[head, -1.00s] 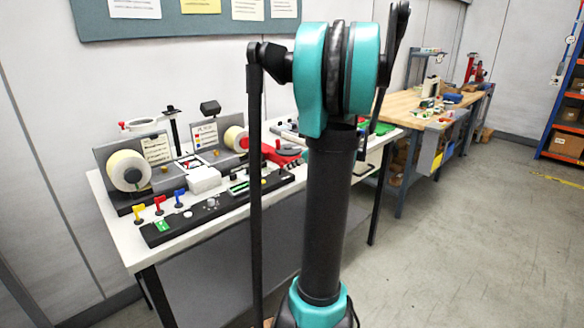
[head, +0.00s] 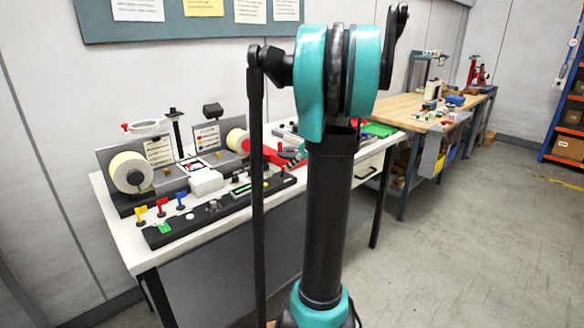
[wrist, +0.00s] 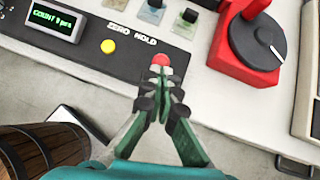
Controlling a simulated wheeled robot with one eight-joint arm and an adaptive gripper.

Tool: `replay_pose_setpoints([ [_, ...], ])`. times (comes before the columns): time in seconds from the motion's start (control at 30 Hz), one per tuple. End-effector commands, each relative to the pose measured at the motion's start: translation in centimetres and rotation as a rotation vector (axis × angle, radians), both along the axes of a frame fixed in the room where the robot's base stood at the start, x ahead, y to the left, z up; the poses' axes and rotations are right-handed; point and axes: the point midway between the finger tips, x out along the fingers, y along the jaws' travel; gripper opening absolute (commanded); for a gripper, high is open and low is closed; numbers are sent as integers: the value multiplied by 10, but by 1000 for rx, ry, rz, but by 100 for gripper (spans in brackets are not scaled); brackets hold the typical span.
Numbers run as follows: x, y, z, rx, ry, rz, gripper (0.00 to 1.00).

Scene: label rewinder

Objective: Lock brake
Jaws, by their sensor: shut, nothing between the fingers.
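My gripper (wrist: 165,88) is shut and empty in the wrist view, its fingertips together beside a red round knob (wrist: 160,60) at the front edge of the dark control panel (wrist: 85,50). I cannot tell whether they touch the knob. A red device with a black dial (wrist: 256,42) and a pale pointer line stands to the right of the fingers, apart from them. No part is labelled as the brake, so I cannot tell which it is. In the head view my arm hides part of the bench.
The rewinder bench (head: 119,233) carries label rolls (head: 129,170) and coloured flag levers (head: 161,206). The panel shows a count display (wrist: 55,20) and a yellow button (wrist: 108,46). A wooden barrel (wrist: 45,150) stands at lower left. Floor is free at right (head: 480,240).

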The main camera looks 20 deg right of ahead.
Motion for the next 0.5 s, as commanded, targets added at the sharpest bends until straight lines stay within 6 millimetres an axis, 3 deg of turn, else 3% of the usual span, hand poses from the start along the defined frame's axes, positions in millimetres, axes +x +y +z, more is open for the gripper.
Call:
replay_pose_setpoints([
  [0.5, 20, 8, 11, -93, 253, 4, 0],
])
